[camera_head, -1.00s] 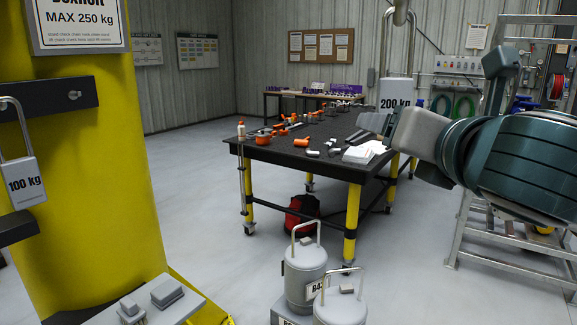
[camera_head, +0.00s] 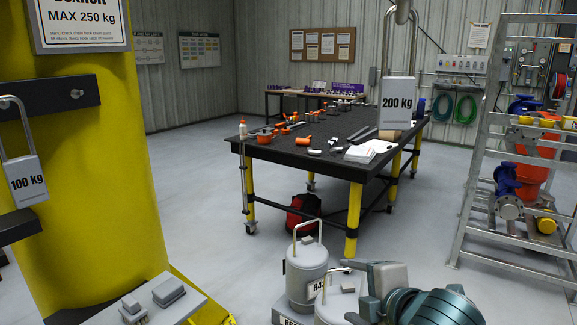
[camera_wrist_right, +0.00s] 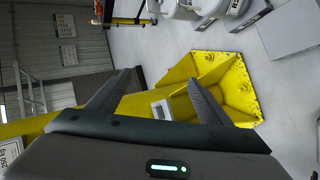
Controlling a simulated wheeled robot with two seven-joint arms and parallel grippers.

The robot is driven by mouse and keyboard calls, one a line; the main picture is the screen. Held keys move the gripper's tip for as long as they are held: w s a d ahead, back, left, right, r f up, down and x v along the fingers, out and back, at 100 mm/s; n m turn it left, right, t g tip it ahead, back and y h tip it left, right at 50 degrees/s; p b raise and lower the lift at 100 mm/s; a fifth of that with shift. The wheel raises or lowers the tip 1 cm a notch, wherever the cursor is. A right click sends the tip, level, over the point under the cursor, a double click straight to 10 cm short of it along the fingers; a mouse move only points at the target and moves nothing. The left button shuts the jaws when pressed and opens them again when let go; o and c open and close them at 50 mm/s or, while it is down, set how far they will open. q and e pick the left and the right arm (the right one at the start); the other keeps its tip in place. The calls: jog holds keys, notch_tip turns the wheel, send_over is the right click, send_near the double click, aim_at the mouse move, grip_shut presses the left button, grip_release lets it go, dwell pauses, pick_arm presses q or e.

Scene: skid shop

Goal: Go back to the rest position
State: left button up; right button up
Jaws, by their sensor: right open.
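My right gripper (camera_head: 345,292) is low in the head view, in front of the grey gas cylinders. Its two fingers are spread apart with nothing seen between them. In the right wrist view my right gripper (camera_wrist_right: 160,78) also shows open and empty, with the yellow column base (camera_wrist_right: 225,85) beyond its fingers. My left gripper is in neither view.
Two grey cylinders (camera_head: 306,272) stand near my right gripper. A yellow column (camera_head: 95,160) fills the left. A black-topped workbench (camera_head: 290,152) with tools stands mid-room, and a metal rack (camera_head: 470,190) is at right. Grey floor (camera_head: 205,200) between column and bench is clear.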

jog(key=s+d+f+m+g+h, duration=0.1)
jog(key=s+d+f+m+g, duration=0.1)
jog(key=s+f+m, duration=0.6)
jog(key=s+d+f+m+g, duration=0.15)
jog(key=s+f, duration=0.35)
jog(key=f, duration=0.7)
jog(key=s+d+f+m+g+h, duration=0.1)
jog(key=s+d+f+m+g, duration=0.15)
jog(key=s+f+m, duration=0.4)
jog(key=s+d+f+m+g+h, duration=0.1)
jog(key=s+d+f+m+g, duration=0.2)
jog(key=s+f, duration=0.75)
notch_tip(320, 180, down, 27)
jog(key=s, duration=0.3)
jog(key=s+d+f, duration=0.2)
jog(key=s+f, duration=0.6)
jog(key=s, duration=0.1)
jog(key=s+d+f+n+g, duration=0.1)
jog(key=s+d+f, duration=0.1)
jog(key=s+f, duration=0.6)
jog(key=shift+s+f+h, duration=0.3)
jog(key=shift+s+f, duration=0.05)
jog(key=shift+f, duration=0.45)
